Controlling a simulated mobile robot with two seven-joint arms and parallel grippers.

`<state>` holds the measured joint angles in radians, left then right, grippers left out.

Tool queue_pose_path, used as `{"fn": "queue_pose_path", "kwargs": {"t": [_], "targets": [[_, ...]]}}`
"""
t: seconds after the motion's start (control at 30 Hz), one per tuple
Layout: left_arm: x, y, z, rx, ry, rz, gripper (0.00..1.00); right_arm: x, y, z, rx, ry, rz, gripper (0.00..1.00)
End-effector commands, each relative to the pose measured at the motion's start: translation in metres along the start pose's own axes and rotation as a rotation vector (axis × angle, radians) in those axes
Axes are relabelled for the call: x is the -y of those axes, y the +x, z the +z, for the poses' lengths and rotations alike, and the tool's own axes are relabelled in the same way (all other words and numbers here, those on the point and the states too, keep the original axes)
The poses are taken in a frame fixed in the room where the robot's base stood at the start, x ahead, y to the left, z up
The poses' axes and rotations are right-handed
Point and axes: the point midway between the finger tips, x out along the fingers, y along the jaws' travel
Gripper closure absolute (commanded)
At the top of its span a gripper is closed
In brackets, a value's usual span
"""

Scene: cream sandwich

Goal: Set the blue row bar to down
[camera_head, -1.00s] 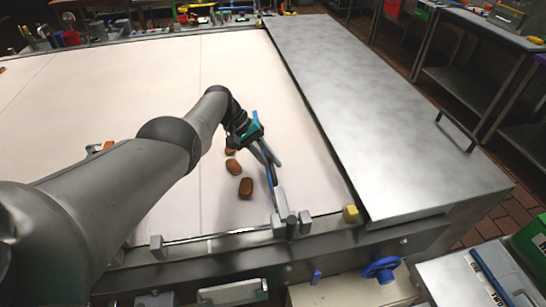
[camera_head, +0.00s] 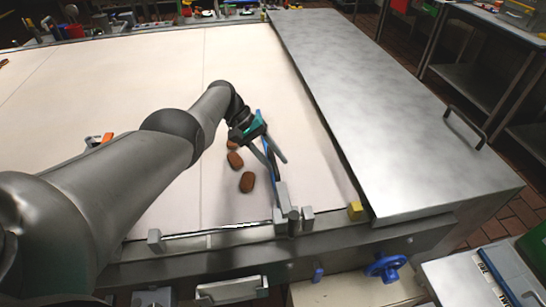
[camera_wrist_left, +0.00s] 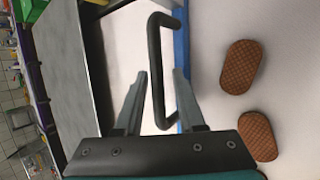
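The blue row bar (camera_head: 259,114) runs over the cream table from near my gripper to a grey bracket (camera_head: 286,213) at the front rail; my arm and gripper partly hide it. In the left wrist view it is a blue strip (camera_wrist_left: 181,50) with a black loop handle (camera_wrist_left: 155,55). My left gripper (camera_head: 280,171) is at the bar. Its fingers (camera_wrist_left: 161,75) are apart, with the handle's long side seen between them. I cannot tell whether they touch it. My right gripper is not in view.
Several brown biscuits (camera_head: 247,182) lie on the cream table (camera_head: 120,75) just left of the bar. A steel cover (camera_head: 375,105) is to the right. A yellow block (camera_head: 355,210) and a blue handwheel (camera_head: 385,267) are at the front. The table's middle is clear.

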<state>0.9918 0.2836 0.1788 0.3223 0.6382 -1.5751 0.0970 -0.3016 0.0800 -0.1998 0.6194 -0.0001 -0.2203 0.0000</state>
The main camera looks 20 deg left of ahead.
Motion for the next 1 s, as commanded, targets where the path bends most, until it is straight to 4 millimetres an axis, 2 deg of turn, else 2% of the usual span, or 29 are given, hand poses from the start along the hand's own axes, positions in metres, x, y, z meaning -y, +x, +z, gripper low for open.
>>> {"fn": "queue_pose_path", "kwargs": {"t": [0.33, 0.47, 0.77, 1.0], "targets": [[-0.001, -0.004, -0.001, -0.005, 0.002, 0.002, 0.53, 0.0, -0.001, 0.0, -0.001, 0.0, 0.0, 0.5], [-0.002, -0.017, -0.002, -0.008, 0.002, 0.002, 0.53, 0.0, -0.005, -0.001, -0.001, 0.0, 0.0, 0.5], [-0.001, -0.086, -0.002, -0.01, 0.002, 0.002, 0.53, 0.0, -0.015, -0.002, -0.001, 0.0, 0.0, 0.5], [0.0, -0.134, -0.001, -0.006, 0.002, 0.003, 0.53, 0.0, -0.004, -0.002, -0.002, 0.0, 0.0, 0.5]]}}
